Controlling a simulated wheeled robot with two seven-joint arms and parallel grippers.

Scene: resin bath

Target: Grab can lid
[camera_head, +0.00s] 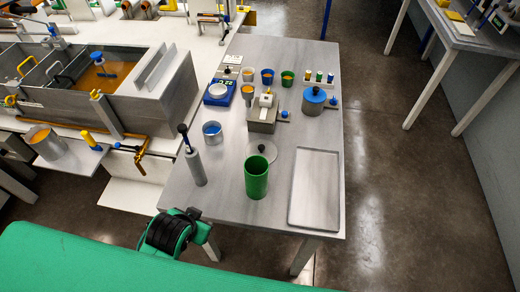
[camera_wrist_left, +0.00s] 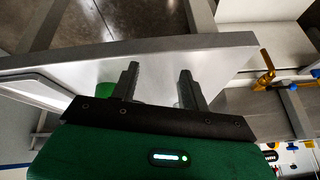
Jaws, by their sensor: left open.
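A flat grey lid with a dark knob (camera_head: 262,150) lies on the grey table, just behind the tall open green can (camera_head: 256,177). My left gripper is open and empty in the left wrist view (camera_wrist_left: 158,82), its two dark fingers apart over the table edge. A green shape, likely the can (camera_wrist_left: 106,91), shows partly behind one finger there; I cannot make out the lid. In the head view my left wrist is at the table's front left corner, apart from can and lid, its fingers not clear. My right gripper is not in view.
A grey cylinder with a tall handle (camera_head: 196,168) stands left of the can. A shallow grey tray (camera_head: 315,190) lies right of it. A metal cup (camera_head: 212,132), a blue-lidded pot (camera_head: 313,101) and a blue scale (camera_head: 219,92) stand farther back.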

